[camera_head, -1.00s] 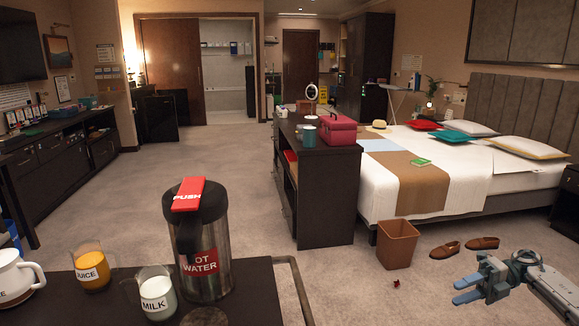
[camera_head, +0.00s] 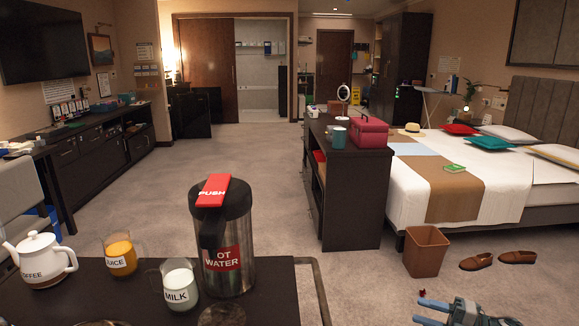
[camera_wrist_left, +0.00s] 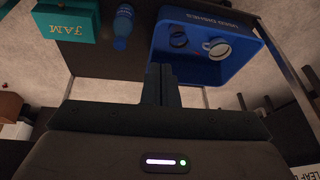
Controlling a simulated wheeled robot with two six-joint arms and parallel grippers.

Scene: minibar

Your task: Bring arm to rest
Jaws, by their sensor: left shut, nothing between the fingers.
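My right gripper (camera_head: 432,313) shows at the bottom right of the head view, above the carpet, with its blue fingertips apart and nothing between them. Its arm is mostly cut off by the lower edge. My left gripper (camera_wrist_left: 160,84) shows in the left wrist view with its dark fingers together and empty. It is in front of a dark surface with a blue tray (camera_wrist_left: 188,68) holding a cup and a dark round item. I cannot see the left gripper clearly in the head view.
A dark tabletop (camera_head: 262,305) holds a hot water dispenser (camera_head: 232,277), milk glass (camera_head: 180,284), juice glass (camera_head: 120,257) and coffee pot (camera_head: 42,262). A teal box (camera_wrist_left: 68,24) and blue bottle (camera_wrist_left: 123,26) lie near the tray.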

